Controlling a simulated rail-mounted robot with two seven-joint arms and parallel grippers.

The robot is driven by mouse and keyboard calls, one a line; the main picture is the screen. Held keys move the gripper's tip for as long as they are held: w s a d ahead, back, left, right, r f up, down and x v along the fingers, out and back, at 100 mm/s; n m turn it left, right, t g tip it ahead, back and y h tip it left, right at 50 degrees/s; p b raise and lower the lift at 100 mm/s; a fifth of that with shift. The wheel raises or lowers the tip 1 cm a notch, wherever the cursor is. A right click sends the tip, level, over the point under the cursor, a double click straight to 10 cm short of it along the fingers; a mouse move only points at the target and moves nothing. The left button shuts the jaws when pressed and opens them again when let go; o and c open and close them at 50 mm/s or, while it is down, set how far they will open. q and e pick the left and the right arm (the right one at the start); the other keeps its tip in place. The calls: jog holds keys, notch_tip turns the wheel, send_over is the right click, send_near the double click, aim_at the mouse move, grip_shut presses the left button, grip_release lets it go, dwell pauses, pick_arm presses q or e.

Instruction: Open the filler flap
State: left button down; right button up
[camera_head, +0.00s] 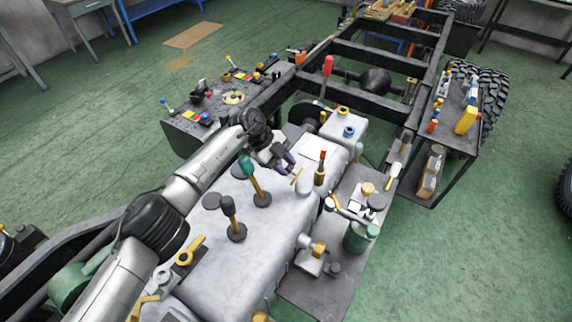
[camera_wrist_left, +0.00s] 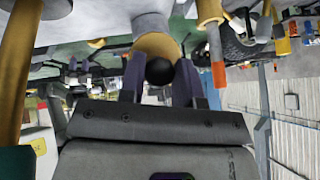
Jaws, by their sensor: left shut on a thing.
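My left gripper (camera_head: 287,166) reaches over the grey tank (camera_head: 235,265) from the left. Its two dark fingers (camera_wrist_left: 160,82) close on a black ball knob (camera_wrist_left: 160,70) in the left wrist view. A tan-yellow round part (camera_wrist_left: 152,43), which looks like the filler flap, sits directly behind the knob, below a grey cylindrical piece (camera_wrist_left: 150,22). In the head view a thin yellow edge (camera_head: 297,176) shows at the fingertips, beside a short grey cylinder (camera_head: 305,187). The knob is hidden there, and how far the flap stands open cannot be told. My right gripper is not seen.
A red-tipped lever (camera_head: 321,158) stands just right of the gripper. Levers with green (camera_head: 247,165) and dark (camera_head: 228,204) knobs rise from the tank on the left. A grey shelf with valves and a green canister (camera_head: 356,240) lies to the right.

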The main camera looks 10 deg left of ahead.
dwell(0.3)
pick_arm(q)
jog(key=c, duration=0.8)
grip_release()
jog(key=shift+p+v, duration=0.8)
jog(key=shift+v, duration=6.1)
